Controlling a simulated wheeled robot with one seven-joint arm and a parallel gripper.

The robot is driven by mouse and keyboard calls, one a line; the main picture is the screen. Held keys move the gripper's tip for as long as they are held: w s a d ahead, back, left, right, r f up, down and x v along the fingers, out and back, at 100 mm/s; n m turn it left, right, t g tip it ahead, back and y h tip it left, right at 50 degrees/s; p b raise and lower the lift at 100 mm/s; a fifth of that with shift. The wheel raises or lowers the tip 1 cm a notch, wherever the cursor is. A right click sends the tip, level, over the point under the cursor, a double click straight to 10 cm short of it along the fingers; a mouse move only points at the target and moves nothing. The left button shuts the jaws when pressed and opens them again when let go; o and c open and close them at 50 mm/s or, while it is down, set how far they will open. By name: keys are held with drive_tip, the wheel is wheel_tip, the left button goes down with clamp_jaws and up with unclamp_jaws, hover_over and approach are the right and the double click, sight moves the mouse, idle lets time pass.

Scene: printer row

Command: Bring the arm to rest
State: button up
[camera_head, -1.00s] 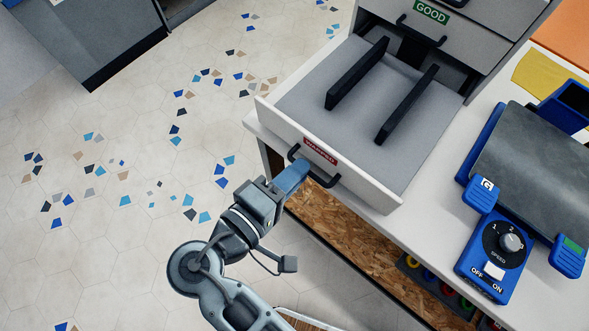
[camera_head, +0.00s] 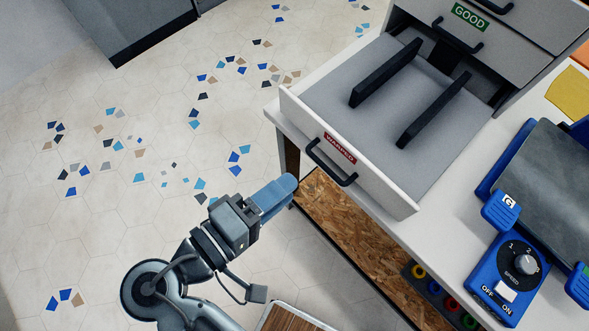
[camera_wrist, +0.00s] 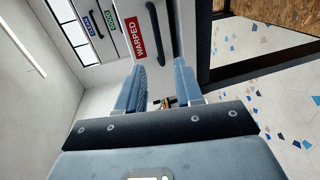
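My gripper (camera_head: 290,184) hangs over the floor to the left of the open drawer marked WARPED (camera_head: 378,184), apart from its black handle (camera_head: 331,163). In the wrist view my gripper's two blue-grey fingers (camera_wrist: 160,80) are spread with a gap between them, and they hold nothing. The red WARPED label (camera_wrist: 138,38) shows beyond the fingers, and the dark handle (camera_wrist: 204,32) is to its right. The drawer is pulled well out, with two black upright bars (camera_head: 386,72) inside.
A closed drawer marked GOOD (camera_head: 447,29) is above the open one. A blue machine with a SPEED dial (camera_head: 524,264) stands on the white counter at the right. A wood-topped piece (camera_head: 292,320) is at the bottom edge. Tiled floor (camera_head: 90,225) at the left is clear.

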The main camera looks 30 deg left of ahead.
drive_tip(key=shift+s+a+r, duration=0.1)
drive_tip(key=shift+s, duration=0.2)
idle(0.4)
drive_tip(key=s+d+f+m+g+y, duration=0.2)
drive_tip(key=s+d+f+g+y, duration=0.1)
drive_tip(key=d+f, duration=0.45)
drive_tip(key=s+d+f+m+g+y, duration=0.1)
drive_tip(key=s+d+f+g+y, duration=0.15)
drive_tip(key=d+f, duration=0.5)
drive_tip(key=s+d+r+m+t, duration=0.3)
drive_tip(key=d+r, duration=0.5)
drive_tip(key=r, duration=0.3)
drive_tip(key=s+d+r+m+t, duration=0.3)
drive_tip(key=s+d+r+m, duration=0.2)
drive_tip(key=d+r+m, duration=0.3)
wheel_tip(320, 180, up, 4)
drive_tip(key=shift+s+d+f, duration=0.15)
drive_tip(key=shift+s+d, duration=0.15)
drive_tip(key=shift+d, duration=0.25)
